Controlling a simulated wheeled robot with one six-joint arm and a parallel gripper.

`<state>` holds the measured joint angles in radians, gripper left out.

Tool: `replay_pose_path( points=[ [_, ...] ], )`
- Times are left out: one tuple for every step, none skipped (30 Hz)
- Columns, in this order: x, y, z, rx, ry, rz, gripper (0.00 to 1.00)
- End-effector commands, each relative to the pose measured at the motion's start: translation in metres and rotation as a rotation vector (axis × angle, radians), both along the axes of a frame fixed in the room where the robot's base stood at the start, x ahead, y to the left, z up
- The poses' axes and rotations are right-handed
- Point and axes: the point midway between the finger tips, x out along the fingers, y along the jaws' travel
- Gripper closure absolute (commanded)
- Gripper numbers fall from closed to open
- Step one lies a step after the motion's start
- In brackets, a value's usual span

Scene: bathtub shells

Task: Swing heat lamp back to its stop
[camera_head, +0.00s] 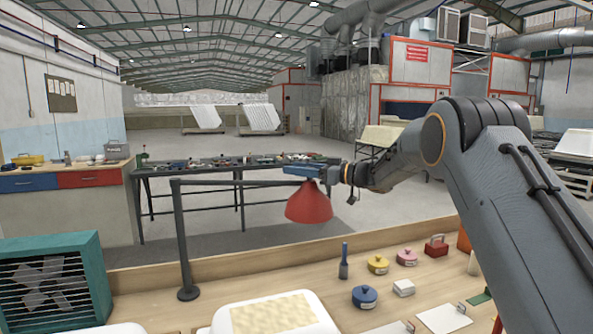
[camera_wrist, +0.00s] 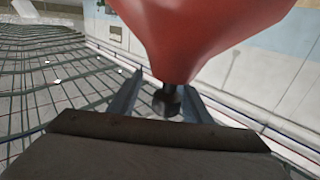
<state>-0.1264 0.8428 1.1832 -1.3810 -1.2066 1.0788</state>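The heat lamp has a red cone-shaped shade (camera_head: 308,205) on a thin dark horizontal arm (camera_head: 230,182) that runs from an upright dark post (camera_head: 182,235) at the left. The shade hangs over the bench's far edge in the head view. My gripper (camera_head: 300,171) is at the top of the shade. In the wrist view the red shade (camera_wrist: 200,35) fills the upper middle. A dark round knob (camera_wrist: 167,101) lies between the two fingers of my gripper (camera_wrist: 162,85). A gap shows beside the left finger, so the gripper looks open around the knob. The lamp's stop is not identifiable.
A wooden bench (camera_head: 420,255) runs across the front. It bears a teal fan box (camera_head: 50,280), a white-rimmed tray (camera_head: 240,318), a dark-handled tool (camera_head: 344,262), a blue round container (camera_head: 364,296) and a yellow one (camera_head: 377,264). A long dark table (camera_head: 146,200) stands behind.

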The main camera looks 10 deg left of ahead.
Motion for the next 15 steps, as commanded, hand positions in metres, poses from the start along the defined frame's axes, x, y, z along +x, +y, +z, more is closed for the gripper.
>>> replay_pose_path(
  points=[
    [0.000,0.000,-0.001,0.000,0.000,0.001,0.56],
    [0.000,0.000,-0.001,-0.001,0.001,0.001,0.56],
    [0.000,-0.002,-0.001,-0.001,0.000,0.000,0.56],
    [-0.001,-0.003,-0.001,-0.001,0.000,0.000,0.56],
    [-0.001,-0.006,-0.001,-0.001,0.000,0.000,0.56],
    [-0.002,-0.010,-0.001,0.000,-0.001,-0.001,0.56],
    [-0.003,-0.013,-0.001,0.000,0.000,-0.001,0.56],
    [-0.004,-0.018,-0.002,0.000,0.001,-0.001,0.56],
    [-0.006,-0.024,-0.002,0.000,0.000,-0.001,0.56],
    [-0.007,-0.029,-0.001,0.000,0.000,-0.002,0.56],
    [-0.008,-0.034,-0.002,0.000,0.000,-0.002,0.56],
    [-0.010,-0.040,-0.002,0.000,0.000,-0.002,0.56],
    [-0.012,-0.045,-0.002,0.000,0.000,-0.001,0.56],
    [-0.013,-0.049,-0.002,0.000,0.000,-0.001,0.56],
    [-0.015,-0.055,-0.002,0.000,-0.001,-0.001,0.56]
  ],
)
